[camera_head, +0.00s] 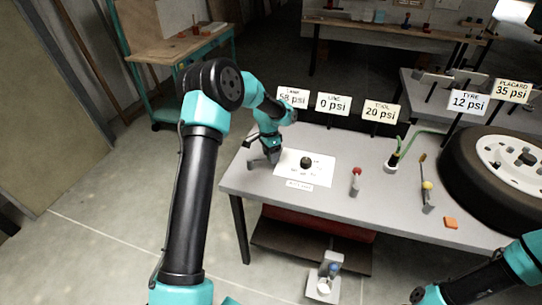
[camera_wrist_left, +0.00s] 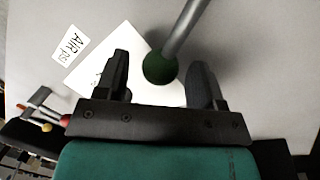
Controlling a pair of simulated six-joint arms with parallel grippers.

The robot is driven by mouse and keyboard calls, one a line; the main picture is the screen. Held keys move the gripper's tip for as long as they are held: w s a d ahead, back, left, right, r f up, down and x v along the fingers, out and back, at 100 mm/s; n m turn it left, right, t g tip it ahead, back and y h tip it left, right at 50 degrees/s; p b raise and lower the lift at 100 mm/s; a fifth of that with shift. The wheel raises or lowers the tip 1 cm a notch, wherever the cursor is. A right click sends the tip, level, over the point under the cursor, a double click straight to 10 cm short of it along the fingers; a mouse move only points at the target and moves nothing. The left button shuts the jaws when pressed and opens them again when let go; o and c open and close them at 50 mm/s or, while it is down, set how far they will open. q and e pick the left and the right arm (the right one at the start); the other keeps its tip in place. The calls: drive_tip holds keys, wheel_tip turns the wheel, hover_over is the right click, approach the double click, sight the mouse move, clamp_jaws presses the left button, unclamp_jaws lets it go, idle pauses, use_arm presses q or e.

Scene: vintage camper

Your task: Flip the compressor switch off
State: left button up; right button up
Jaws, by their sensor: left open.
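No switch is labelled as the compressor's, and I cannot tell for sure which one it is. A red body (camera_head: 320,222), perhaps the compressor, sits under the workbench (camera_head: 245,185). In front of it is a small grey fixture (camera_head: 327,283) with a blue and white part. My left gripper (camera_head: 272,155) is open above the bench's left end, beside a white sheet (camera_head: 318,176) with a dark round knob (camera_head: 306,163). In the left wrist view a green ball (camera_wrist_left: 160,68) on a grey rod shows between the open fingers; contact is unclear.
On the bench stand a red-topped lever (camera_head: 356,178), a green hose fitting (camera_head: 394,163), a yellow-knobbed tool (camera_head: 427,190), an orange block (camera_head: 451,223) and a large tyre (camera_head: 490,170). Pressure signs (camera_head: 333,103) line the back edge. Open floor lies left of the bench.

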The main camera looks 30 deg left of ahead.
use_arm(q)
drive_tip(key=shift+f, duration=0.35)
drive_tip(key=shift+c, duration=0.3)
clamp_jaws()
